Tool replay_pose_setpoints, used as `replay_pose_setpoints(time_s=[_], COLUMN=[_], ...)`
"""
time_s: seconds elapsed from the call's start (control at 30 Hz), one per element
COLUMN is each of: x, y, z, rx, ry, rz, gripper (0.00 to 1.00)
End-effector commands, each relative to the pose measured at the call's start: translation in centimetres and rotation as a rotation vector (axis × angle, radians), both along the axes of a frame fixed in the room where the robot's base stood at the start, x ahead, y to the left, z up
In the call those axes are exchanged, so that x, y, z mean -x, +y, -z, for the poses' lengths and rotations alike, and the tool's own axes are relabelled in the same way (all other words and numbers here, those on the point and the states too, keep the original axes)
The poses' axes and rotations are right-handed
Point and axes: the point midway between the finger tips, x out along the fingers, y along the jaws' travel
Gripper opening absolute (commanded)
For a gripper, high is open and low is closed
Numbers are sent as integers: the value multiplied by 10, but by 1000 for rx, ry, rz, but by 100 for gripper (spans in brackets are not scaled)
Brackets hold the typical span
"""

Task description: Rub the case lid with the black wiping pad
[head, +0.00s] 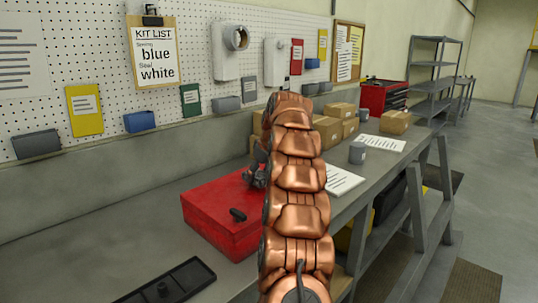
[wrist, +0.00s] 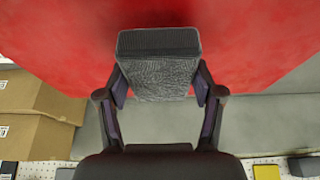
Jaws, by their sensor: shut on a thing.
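The red case (head: 212,196) sits on the grey workbench, and a black handle (head: 238,214) shows on its front part. My gripper (head: 257,170) is at the far right part of the case, largely hidden behind my copper arm. In the wrist view my gripper (wrist: 160,88) is shut on the black wiping pad (wrist: 158,62), with a finger on each side of it. The red case lid (wrist: 255,45) fills the upper part of that view behind the pad. I cannot tell whether the pad touches the lid.
Cardboard boxes (head: 327,130) stand beyond the case, with a grey mug (head: 357,152) and white papers (head: 343,179) to the right. A dark tray (head: 170,285) lies on the near bench. A pegboard with bins and a kit list (head: 155,55) lines the wall.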

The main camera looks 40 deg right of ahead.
Motion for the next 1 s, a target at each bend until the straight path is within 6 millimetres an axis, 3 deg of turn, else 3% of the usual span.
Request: replay_pose_setpoints(time_s=[0.6, 1.0], x=[-4, -4], y=[4, 5], z=[-57, -60], rx=[1, 0], ry=[-1, -1], rz=[-7, -9], gripper=[34, 34])
